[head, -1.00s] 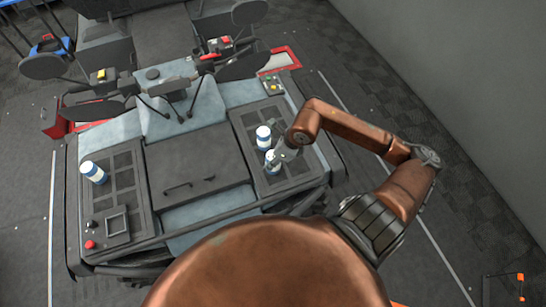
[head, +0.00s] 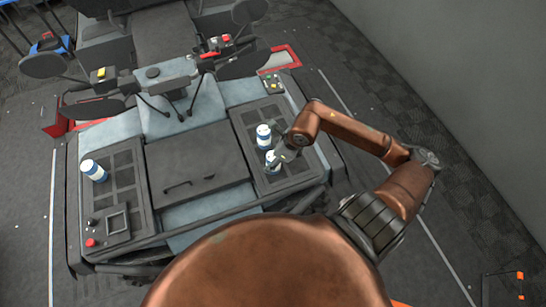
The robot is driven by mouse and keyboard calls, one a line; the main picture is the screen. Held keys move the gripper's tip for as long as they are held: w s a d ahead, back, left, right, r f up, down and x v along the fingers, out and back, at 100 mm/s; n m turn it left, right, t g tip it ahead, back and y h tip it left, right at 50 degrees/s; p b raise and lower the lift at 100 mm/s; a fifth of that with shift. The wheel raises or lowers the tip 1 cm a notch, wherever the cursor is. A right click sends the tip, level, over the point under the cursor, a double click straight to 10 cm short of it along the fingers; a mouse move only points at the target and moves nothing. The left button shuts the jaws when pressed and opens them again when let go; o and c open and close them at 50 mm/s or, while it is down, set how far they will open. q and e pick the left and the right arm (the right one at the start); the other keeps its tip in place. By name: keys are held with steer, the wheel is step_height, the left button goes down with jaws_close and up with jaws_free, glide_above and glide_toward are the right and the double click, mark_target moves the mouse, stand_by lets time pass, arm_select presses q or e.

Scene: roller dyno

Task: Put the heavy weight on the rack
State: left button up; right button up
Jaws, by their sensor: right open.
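My right gripper (head: 278,158) is open at the right grated panel (head: 301,168) of the machine. It is right beside the nearer white and blue bottle (head: 271,157) and partly covers it. I cannot tell whether they touch. A second white and blue bottle (head: 264,136) stands just behind it on the same panel. A third such bottle (head: 93,170) is on the left grated panel (head: 125,182). I cannot make out a heavy weight or a rack by looks. My left gripper is not in view.
Between the panels is a dark flat lid (head: 198,160) with a handle. Handlebars with mirrors (head: 42,66) rise at the back. A control box with a red button (head: 90,243) is at the front left. A grey wall (head: 455,90) stands at the right.

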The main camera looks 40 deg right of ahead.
steer(key=shift+r, duration=0.2)
steer(key=b+v, duration=0.1)
steer(key=v, duration=1.1)
steer(key=shift+b, duration=0.3)
